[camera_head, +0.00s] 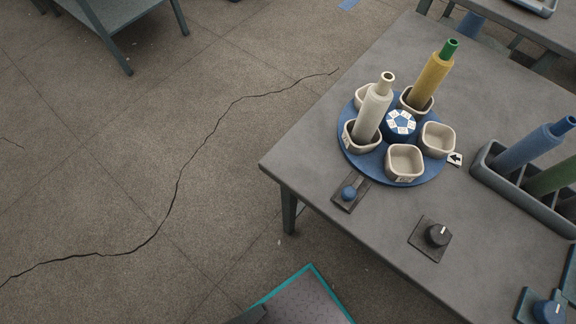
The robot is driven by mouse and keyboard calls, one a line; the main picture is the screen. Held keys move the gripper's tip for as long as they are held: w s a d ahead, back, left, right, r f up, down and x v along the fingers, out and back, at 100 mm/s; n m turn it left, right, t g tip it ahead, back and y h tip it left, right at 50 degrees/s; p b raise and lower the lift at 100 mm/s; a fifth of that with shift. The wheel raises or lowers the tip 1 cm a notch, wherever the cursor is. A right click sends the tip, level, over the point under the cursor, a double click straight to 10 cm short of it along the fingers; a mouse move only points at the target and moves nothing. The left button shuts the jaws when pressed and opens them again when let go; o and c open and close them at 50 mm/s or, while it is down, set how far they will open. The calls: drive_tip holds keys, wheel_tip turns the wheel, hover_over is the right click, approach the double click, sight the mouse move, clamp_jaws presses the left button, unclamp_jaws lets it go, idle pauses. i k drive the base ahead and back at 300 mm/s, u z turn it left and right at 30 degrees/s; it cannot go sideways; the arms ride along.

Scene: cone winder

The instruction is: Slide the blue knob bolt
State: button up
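A small blue knob (348,193) sits on a narrow dark plate (341,206) at the table's near left edge, beside the round blue turntable (412,174). The knob is toward the middle of the plate, which looks like a slide bolt. Its far end runs close to the turntable rim; I cannot tell whether it touches. My gripper is not in view.
The turntable on the grey table (300,162) bears beige cups, two holding a cream cone (374,112) and a yellow cone (432,78). A black dial (437,235), a blue dial (549,313) and a rack (519,193) of cones stand right. Cracked floor (120,160) is open left.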

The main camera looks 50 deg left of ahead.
sight(347, 196)
drive_tip(key=u, duration=0.55)
drive_tip(key=i, duration=0.4)
drive_tip(key=u, duration=1.5)
drive_tip(key=k, duration=1.3)
drive_tip(key=i, duration=0.8)
drive_tip(key=z, duration=0.35)
